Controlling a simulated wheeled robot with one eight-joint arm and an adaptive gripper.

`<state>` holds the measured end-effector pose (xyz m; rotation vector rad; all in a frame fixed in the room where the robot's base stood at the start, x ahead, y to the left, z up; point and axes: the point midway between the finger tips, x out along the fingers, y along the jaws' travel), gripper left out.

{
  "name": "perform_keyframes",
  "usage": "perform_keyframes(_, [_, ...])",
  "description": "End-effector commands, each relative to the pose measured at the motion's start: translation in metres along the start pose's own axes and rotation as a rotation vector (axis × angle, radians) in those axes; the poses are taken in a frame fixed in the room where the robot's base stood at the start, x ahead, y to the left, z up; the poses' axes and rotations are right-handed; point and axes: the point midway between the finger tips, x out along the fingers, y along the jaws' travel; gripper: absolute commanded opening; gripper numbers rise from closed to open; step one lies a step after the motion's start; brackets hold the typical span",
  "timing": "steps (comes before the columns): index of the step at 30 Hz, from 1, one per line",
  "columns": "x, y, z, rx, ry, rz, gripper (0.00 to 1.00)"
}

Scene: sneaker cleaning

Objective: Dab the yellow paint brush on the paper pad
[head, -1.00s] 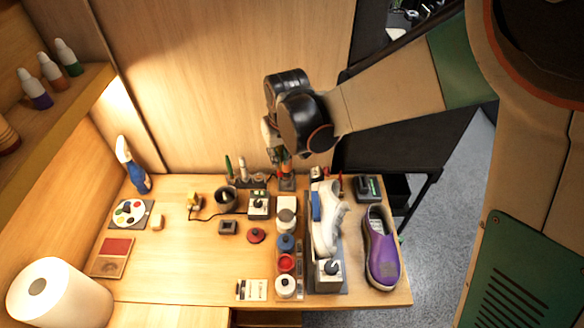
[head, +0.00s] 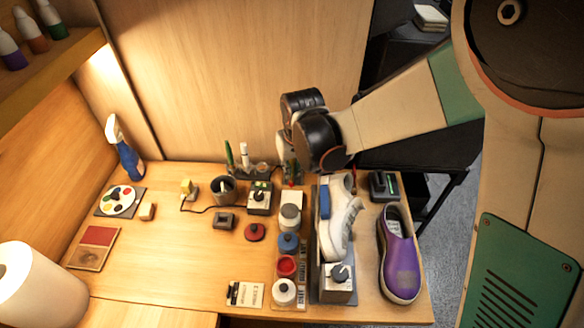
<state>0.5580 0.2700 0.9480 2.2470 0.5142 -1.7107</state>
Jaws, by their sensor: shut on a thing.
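My gripper (head: 291,163) hangs below the dark wrist joint at the back of the table, just right of the brush stand (head: 262,176). It is small and partly hidden by the wrist. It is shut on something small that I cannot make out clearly. I cannot pick out the yellow paint brush for certain. A small white card-like pad (head: 250,294) with dark print lies flat at the table's front edge, left of the paint jars. It may be the paper pad. My gripper is well behind it, not touching it.
Paint jars (head: 288,242) stand in a column left of the white sneaker (head: 341,218) on its stand. A purple shoe (head: 400,262) is at the right. A palette (head: 118,201), spray bottle (head: 126,150) and paper roll (head: 38,285) are at the left.

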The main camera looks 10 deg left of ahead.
Motion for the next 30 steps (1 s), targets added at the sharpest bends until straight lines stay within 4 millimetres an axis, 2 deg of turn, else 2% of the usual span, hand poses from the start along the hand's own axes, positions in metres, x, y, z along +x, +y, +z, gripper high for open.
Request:
perform_keyframes(18, [0.051,0.000,0.014,0.000,0.000,0.000,0.00])
perform_keyframes(30, [0.055,0.000,0.015,0.000,0.000,0.000,0.00])
